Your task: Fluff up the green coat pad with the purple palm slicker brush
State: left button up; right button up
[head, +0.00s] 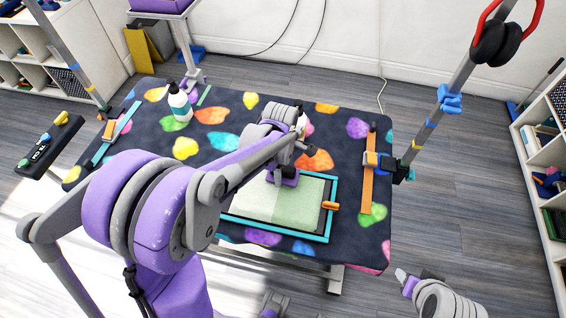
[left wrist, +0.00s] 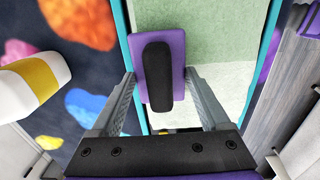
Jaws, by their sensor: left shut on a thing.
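The green coat pad (head: 298,204) lies in a teal-edged frame (head: 272,238) on the table. Its surface shows lighter and darker green areas, and it also shows in the left wrist view (left wrist: 222,30). The purple slicker brush (head: 284,180) is at the pad's far part; in the left wrist view its purple block (left wrist: 178,50) carries a black handle (left wrist: 157,75). My left gripper (left wrist: 160,78) is shut on the brush, one finger at each side. Bristle contact with the pad is hidden. My right gripper (head: 406,282) is off the table's front right; its jaw state is unclear.
The table (head: 150,140) has a dark cover with coloured blotches. A white bottle (head: 179,106) stands at its far left. An orange strap (head: 368,190) lies right of the pad, beside an upright pole (head: 430,115). Shelves (head: 548,150) stand at far right.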

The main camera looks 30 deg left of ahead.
pick_arm(q)
jog(key=s, duration=0.2)
jog(key=s+d, duration=0.1)
jog(key=s, duration=0.2)
jog(key=shift+s+d, duration=0.1)
jog(key=shift+s, duration=0.15)
jog(key=s, duration=0.2)
jog(key=s+d, duration=0.1)
jog(key=s, duration=0.2)
jog(key=s+d, duration=0.1)
jog(key=s, duration=0.2)
jog(key=shift+p, duration=0.3)
jog(key=shift+f, duration=0.1)
dwell(0.4)
jog(key=w, duration=0.2)
jog(key=w+a+b, duration=0.1)
jog(key=w, duration=0.2)
jog(key=w+a, duration=0.1)
jog(key=w, duration=0.1)
jog(key=shift+w, duration=0.6)
